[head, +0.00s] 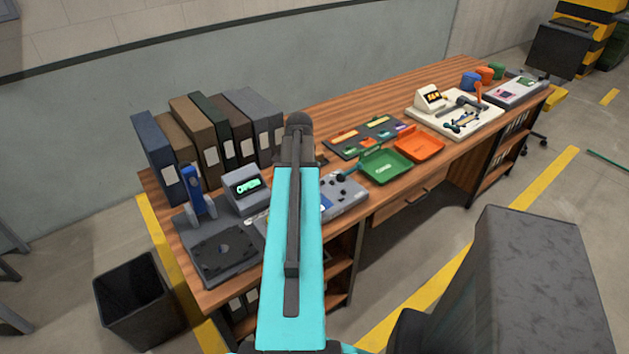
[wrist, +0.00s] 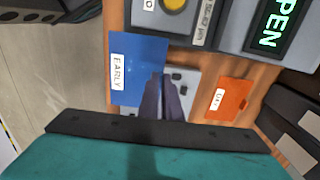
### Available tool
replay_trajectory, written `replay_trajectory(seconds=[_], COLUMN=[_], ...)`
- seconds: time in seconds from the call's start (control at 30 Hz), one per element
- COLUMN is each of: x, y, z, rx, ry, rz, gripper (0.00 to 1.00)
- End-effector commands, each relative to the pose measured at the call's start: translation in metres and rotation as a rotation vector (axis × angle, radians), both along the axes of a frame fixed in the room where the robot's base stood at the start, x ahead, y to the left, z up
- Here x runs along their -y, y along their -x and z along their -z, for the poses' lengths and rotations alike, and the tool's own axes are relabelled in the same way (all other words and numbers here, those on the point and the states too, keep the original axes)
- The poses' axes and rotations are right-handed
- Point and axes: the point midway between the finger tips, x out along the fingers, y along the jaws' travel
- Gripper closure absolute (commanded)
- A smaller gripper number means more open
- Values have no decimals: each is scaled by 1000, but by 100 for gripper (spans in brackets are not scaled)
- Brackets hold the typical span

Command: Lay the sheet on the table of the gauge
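A grey device with a lit green display (head: 245,186), a blue upright (head: 197,190) and a dark flat plate (head: 222,250) stands at the near left end of the bench; it looks like the gauge. In the wrist view a green "OPEN" display (wrist: 268,24) shows at the upper right. My gripper (wrist: 162,80) has its dark fingers close together, over a pale grey patch with dark spots (wrist: 182,76). I cannot tell whether this patch is the sheet, or whether anything thin is between the fingers. In the head view my arm hides the gripper.
A blue piece labelled "EARLY" (wrist: 138,68) and an orange one (wrist: 228,100) flank the fingers. Binders (head: 205,135) stand behind the grey device. A grey knobbed box (head: 345,195), a green tray (head: 388,167) and an orange tray (head: 420,146) lie to the right. A black bin (head: 135,300) is on the floor.

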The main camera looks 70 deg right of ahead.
Motion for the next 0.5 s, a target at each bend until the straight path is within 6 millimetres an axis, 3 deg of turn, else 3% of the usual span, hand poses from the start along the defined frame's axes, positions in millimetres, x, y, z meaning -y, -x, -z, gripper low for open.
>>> replay_trajectory(seconds=[0.5], x=[63], y=[5], z=[4], rx=[0], ry=[-1], rz=[-2], gripper=[100])
